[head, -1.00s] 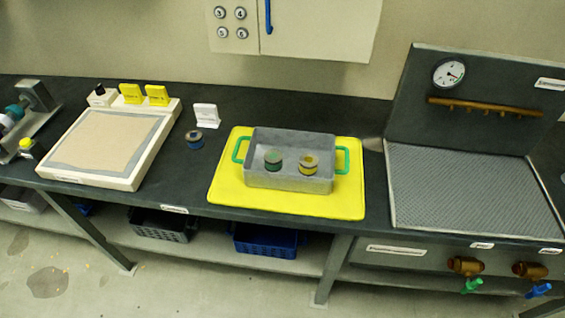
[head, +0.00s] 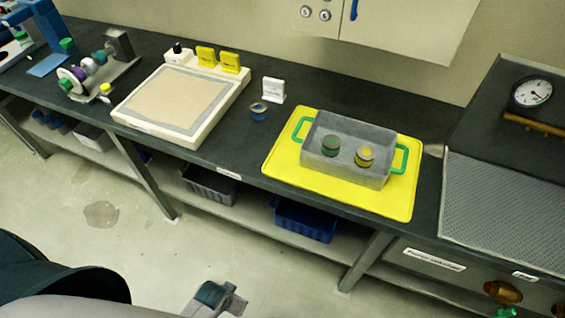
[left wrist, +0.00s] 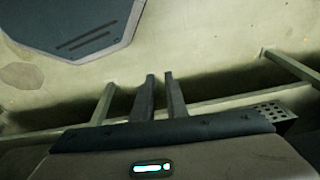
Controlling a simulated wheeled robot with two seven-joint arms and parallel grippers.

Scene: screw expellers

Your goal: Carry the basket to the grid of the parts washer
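The basket (head: 345,172) is a grey metal tray with green handles at both ends. It stands on a yellow mat (head: 290,170) on the dark bench and holds a green-topped part (head: 331,145) and a yellow-topped part (head: 364,156). The parts washer's grey grid (head: 505,215) is at the right, partly cut off by the frame. My left gripper (left wrist: 160,78) shows in the left wrist view with a narrow gap between its fingers, empty and away from the basket. In the head view, part of my arm shows at the bottom, below the bench. My right gripper is not visible.
A small blue-ringed part (head: 258,111) and a white sign (head: 273,90) stand left of the mat. A framed beige pad (head: 180,100) is farther left. The washer's gauge panel (head: 508,110) rises behind the grid. Blue (head: 305,220) and dark (head: 210,184) crates sit below on the shelf.

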